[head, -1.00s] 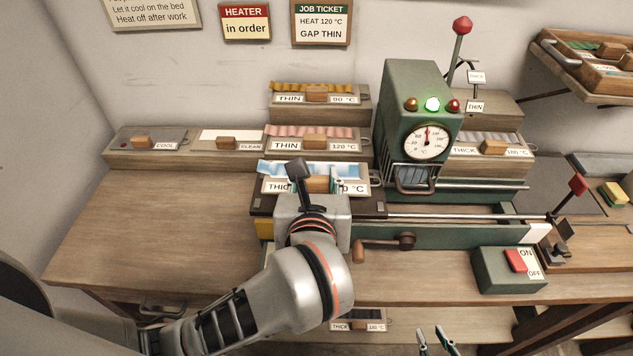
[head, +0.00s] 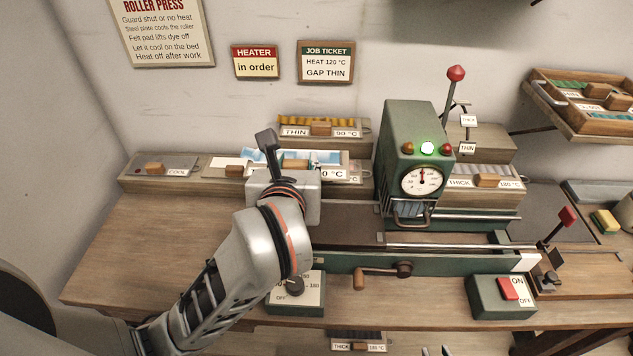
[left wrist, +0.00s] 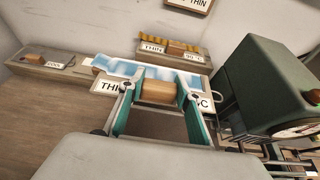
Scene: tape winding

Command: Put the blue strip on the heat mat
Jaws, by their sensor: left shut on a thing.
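The blue strip (head: 322,156) is on a labelled block with a wooden handle; its label is partly covered. My left gripper (left wrist: 158,92) is shut on that handle and holds the block raised in front of the back rack. The strip also shows in the left wrist view (left wrist: 128,67), beyond the fingers. A dark flat bed (head: 345,232) lies below and right, in front of the green press; no label identifies it as the heat mat. Only the fingertips of my right gripper (head: 434,351) show at the bottom edge, apart with nothing visible between them.
The green press (head: 410,130) with a gauge and lit green lamp stands right of the strip. A yellow strip block (head: 322,127) is on the rack behind. A dial box (head: 297,291) and crank are in front of the bed. The left tabletop (head: 170,235) is clear.

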